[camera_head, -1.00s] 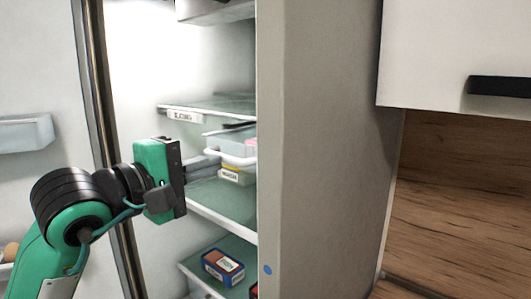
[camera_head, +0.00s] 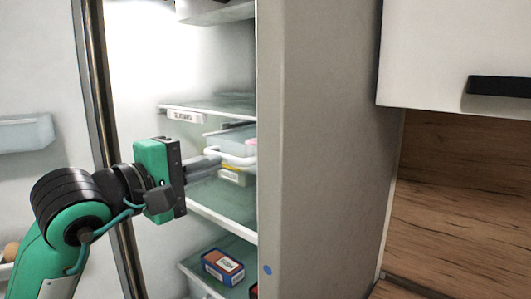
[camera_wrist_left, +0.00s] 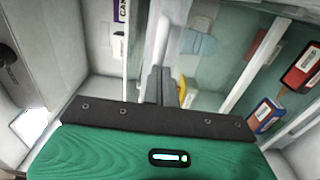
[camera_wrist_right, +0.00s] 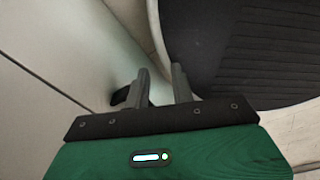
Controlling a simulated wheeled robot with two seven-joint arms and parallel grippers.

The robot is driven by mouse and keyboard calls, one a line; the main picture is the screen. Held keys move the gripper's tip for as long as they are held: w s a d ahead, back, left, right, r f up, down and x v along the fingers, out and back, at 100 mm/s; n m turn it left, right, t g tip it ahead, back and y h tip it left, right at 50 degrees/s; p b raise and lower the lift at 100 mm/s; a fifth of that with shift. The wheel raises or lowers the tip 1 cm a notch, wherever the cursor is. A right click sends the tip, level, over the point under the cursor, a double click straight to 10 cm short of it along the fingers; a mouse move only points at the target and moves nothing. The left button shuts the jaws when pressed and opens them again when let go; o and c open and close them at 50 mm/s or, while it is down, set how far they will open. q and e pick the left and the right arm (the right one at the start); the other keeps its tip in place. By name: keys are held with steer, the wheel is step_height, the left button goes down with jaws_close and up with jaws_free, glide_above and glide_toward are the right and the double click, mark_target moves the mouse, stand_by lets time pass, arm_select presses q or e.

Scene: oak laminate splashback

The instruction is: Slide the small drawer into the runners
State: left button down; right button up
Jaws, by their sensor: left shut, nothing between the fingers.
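The small drawer (camera_head: 230,143) is a pale translucent tray with a white front rim, inside the open fridge under a labelled glass shelf. Part of it is hidden behind the fridge's side wall. Whether it sits in its runners cannot be told. My left gripper (camera_head: 218,161) is shut and empty, its fingertips close to the drawer's front; I cannot tell if they touch. Its shut fingers also show in the left wrist view (camera_wrist_left: 160,72). My right gripper (camera_wrist_right: 160,78) is open and empty, away from the fridge interior, beside a dark ribbed surface.
A blue and red box (camera_head: 223,266) lies on a lower shelf. The fridge side wall (camera_head: 318,150) bounds the right, and the open door (camera_head: 40,75) the left.

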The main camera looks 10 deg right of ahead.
arm_select(q)
steer(key=shift+w+d, duration=0.1)
steer(key=shift+d, duration=0.05)
steer(key=shift+b+x, duration=0.9)
steer(key=shift+x, duration=2.5)
steer(key=shift+s+a+f+b, duration=0.1)
steer(key=shift+s+a+b, duration=0.25)
steer(key=shift+a, duration=0.15)
steer(key=b, duration=0.4)
glide_toward(238, 155)
steer(key=shift+w+f, duration=0.15)
steer(key=shift+w, duration=0.25)
